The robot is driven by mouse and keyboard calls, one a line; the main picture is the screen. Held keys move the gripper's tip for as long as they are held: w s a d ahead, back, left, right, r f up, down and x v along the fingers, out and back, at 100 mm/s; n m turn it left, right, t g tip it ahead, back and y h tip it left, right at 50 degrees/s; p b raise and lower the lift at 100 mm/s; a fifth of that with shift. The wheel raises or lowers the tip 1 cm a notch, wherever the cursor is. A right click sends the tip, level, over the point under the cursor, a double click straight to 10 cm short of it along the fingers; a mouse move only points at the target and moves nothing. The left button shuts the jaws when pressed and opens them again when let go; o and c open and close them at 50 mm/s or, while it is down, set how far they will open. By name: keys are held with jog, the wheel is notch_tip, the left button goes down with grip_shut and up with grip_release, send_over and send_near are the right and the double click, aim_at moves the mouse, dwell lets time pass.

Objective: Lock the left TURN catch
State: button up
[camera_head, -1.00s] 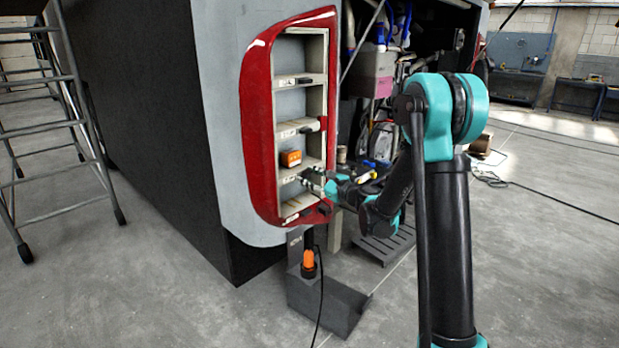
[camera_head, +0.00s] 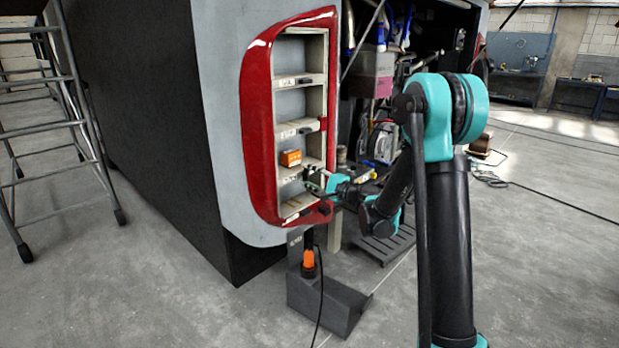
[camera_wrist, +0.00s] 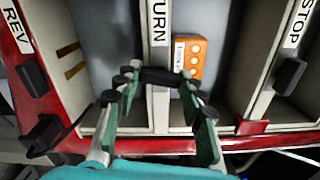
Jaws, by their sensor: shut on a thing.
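The TURN catch (camera_wrist: 160,77) is a black bar at the end of the strip labelled TURN (camera_wrist: 159,30), in the wrist view. It lies crosswise to that strip. My gripper (camera_wrist: 157,81) has one fingertip at each end of the bar and is shut on it. In the head view my gripper (camera_head: 314,181) is at the divider below the orange box, inside the red-framed lamp housing (camera_head: 258,125). There its fingers hide most of the catch.
An orange box (camera_wrist: 188,56) sits in the compartment beside the TURN strip. The REV catch (camera_wrist: 33,79) and STOP catch (camera_wrist: 290,75) flank it on neighbouring dividers, both lying along their strips. A red tab (camera_wrist: 252,127) is near STOP. A grey bracket (camera_head: 325,300) stands below the housing.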

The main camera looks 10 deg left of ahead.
jog(key=shift+n, duration=1.2)
jog(key=o, duration=1.2)
jog(key=shift+c, duration=0.2)
jog(key=v, duration=1.2)
